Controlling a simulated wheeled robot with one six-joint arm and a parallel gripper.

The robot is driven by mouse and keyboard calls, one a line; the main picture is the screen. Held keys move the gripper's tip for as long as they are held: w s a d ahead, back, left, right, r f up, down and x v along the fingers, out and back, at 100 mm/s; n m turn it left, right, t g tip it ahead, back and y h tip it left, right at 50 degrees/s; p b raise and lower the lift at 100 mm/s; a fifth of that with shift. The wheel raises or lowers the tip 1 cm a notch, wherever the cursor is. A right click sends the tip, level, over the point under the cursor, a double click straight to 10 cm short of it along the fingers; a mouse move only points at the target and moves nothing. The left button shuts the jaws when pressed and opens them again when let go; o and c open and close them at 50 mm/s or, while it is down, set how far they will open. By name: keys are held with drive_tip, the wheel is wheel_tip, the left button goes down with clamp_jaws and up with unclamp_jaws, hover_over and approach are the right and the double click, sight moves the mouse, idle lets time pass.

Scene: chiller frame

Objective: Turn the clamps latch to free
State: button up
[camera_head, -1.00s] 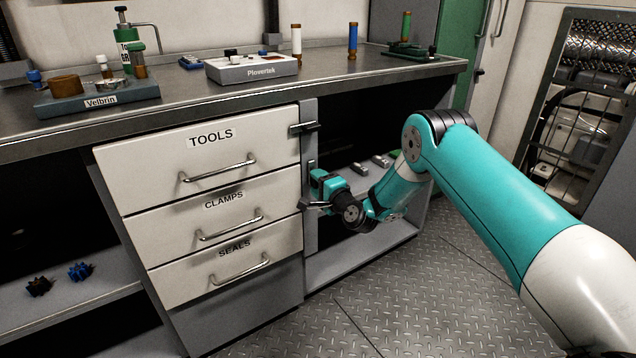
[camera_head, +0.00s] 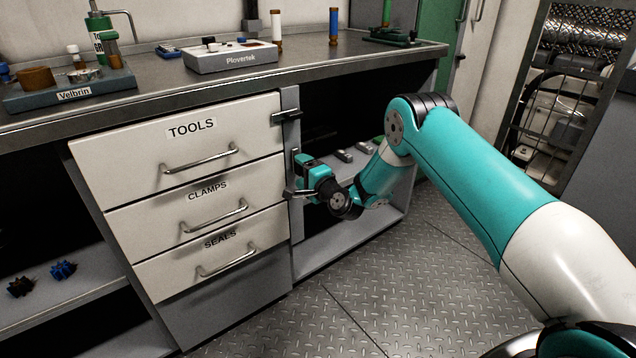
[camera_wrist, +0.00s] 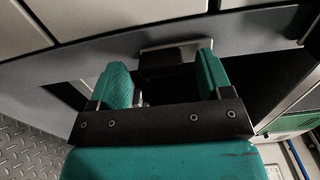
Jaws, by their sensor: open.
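The CLAMPS drawer (camera_head: 170,215) is the middle one of the labelled white drawers and is shut. My gripper (camera_head: 297,178) is at the grey post right of it, at about the height of this drawer's top. In the wrist view my gripper (camera_wrist: 163,75) is open, with a teal finger on each side. A dark latch (camera_wrist: 165,62) with a grey plate shows between and just beyond the fingertips. I cannot tell whether the fingers touch it. In the head view my gripper mostly hides this latch, so its angle is unclear.
The TOOLS drawer (camera_head: 215,135) is above, with its black latch (camera_head: 287,115) lying sideways on the post. The SEALS drawer (camera_head: 165,280) is below. The open bay on the right holds small parts on its shelf. The bench top (camera_head: 160,95) overhangs above. The patterned floor in front is clear.

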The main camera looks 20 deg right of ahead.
drive_tip(key=b+v, duration=1.7)
drive_tip(key=b, duration=0.1)
drive_tip(key=shift+a+r, duration=0.1)
drive_tip(key=shift+r, duration=0.05)
